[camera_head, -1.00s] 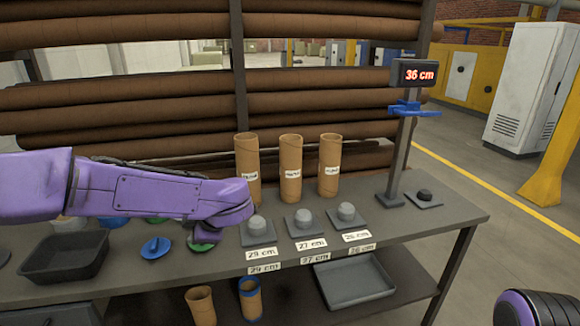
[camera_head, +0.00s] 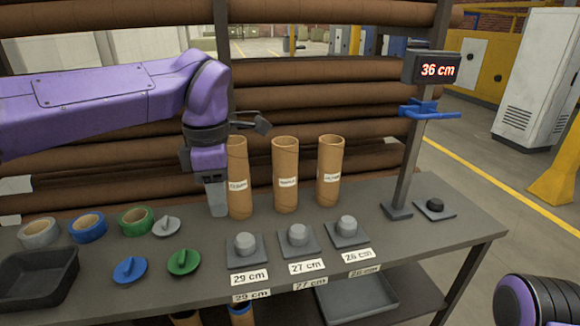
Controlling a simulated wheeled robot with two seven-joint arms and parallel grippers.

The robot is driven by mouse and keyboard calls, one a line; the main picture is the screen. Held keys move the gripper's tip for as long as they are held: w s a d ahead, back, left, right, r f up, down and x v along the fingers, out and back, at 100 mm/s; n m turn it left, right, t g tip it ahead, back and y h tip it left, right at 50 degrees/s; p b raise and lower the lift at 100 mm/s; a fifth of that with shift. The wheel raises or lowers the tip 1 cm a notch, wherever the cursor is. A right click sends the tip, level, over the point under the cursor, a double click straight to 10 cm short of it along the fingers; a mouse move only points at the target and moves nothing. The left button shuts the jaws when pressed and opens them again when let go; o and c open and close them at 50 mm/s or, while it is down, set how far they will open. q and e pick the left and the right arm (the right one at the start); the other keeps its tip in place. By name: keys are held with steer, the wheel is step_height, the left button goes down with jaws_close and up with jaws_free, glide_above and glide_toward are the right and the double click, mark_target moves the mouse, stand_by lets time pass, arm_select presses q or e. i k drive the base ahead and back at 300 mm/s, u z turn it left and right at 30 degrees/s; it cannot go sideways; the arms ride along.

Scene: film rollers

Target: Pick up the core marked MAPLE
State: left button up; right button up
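Three upright brown cardboard cores with white labels stand in a row at the back of the table: the left core (camera_head: 239,200), the middle core (camera_head: 286,160) and the right core (camera_head: 329,160). The label print is too small to read surely, so I cannot tell which says MAPLE. My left gripper (camera_head: 216,200) points down just left of the left core and overlaps its edge in the picture. Whether it touches the core, and its finger gap, cannot be told. Of my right arm only a purple part shows at the bottom right; its gripper is out of view.
Three grey pegs on square bases (camera_head: 245,246) stand in front, with 29, 27 and 26 cm cards. Tape rolls (camera_head: 87,228), coloured lids (camera_head: 130,270) and a black tray (camera_head: 38,278) lie left. A post with a "36 cm" display (camera_head: 437,68) stands right.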

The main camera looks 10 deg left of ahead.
mark_target(285, 149)
steer(key=i, duration=1.5)
